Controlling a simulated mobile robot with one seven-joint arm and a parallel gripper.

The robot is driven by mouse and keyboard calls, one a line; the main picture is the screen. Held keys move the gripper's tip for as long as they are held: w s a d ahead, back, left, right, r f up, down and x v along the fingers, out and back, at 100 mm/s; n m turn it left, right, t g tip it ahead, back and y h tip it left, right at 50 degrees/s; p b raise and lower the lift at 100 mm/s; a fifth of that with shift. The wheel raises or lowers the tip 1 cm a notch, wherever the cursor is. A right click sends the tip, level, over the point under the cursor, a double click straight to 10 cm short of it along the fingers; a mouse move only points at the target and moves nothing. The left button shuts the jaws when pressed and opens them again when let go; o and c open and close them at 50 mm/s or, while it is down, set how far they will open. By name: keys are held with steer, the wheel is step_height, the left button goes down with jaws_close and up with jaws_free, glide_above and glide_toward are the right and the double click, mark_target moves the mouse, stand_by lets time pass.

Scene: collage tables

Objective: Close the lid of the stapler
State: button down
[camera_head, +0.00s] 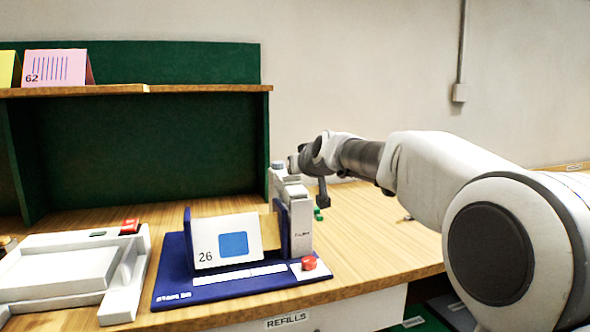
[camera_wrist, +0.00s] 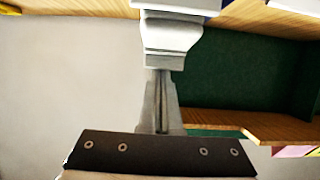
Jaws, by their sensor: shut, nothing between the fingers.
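What I take for the stapler is a light grey upright body (camera_head: 298,225) at the right end of a blue base (camera_head: 175,275) in the head view. I cannot make out clearly where its lid begins. My gripper (camera_head: 292,165) is by the top of this upright body, partly merged with it in the picture. In the wrist view my gripper (camera_wrist: 162,75) is shut and empty, its fingers pointing up the picture. A pale block (camera_wrist: 172,35), probably the top of the stapler, shows at the fingertips. I cannot tell whether they touch.
A card marked 26 (camera_head: 227,243) leans on the base, with a red button (camera_head: 309,263) at its right. A white device (camera_head: 75,265) stands at left. A green-backed shelf (camera_head: 200,90) rises behind.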

steer(key=shift+f, duration=0.25)
stand_by(0.3)
